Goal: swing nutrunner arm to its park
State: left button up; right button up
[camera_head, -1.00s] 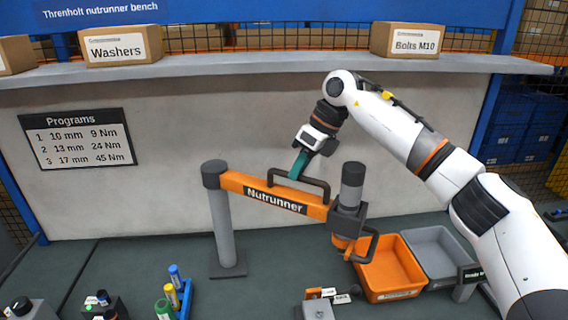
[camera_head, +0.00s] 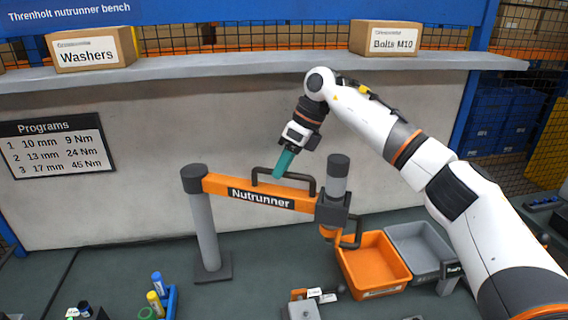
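The nutrunner arm (camera_head: 262,196) is an orange beam on a grey post (camera_head: 206,232). The dark tool head with a grey cylinder (camera_head: 338,183) is at its right end, just behind and left of the orange bin. A black bar handle (camera_head: 300,176) stands on top of the beam. My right gripper (camera_head: 281,168) reaches down from above, its teal fingers at the left part of this handle; they appear closed on it, seen side-on. No place marked as the park can be read. My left gripper is not in view.
An orange bin (camera_head: 348,270) and a grey bin (camera_head: 433,262) stand right of the tool. A dark label stand (camera_head: 449,280) is in front of the grey bin, partly behind my arm. Markers (camera_head: 158,283) stand at front left. A shelf (camera_head: 240,72) with boxes runs above the back panel.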

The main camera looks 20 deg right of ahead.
jog(key=shift+r, duration=0.1)
jog(key=shift+d+r, duration=0.2)
jog(key=shift+r, duration=0.1)
jog(key=b+v, duration=0.2)
jog(key=v, duration=0.9)
jog(key=shift+s+r, duration=0.1)
notch_tip(320, 180, up, 7)
jog(key=p, duration=0.8)
dwell(0.4)
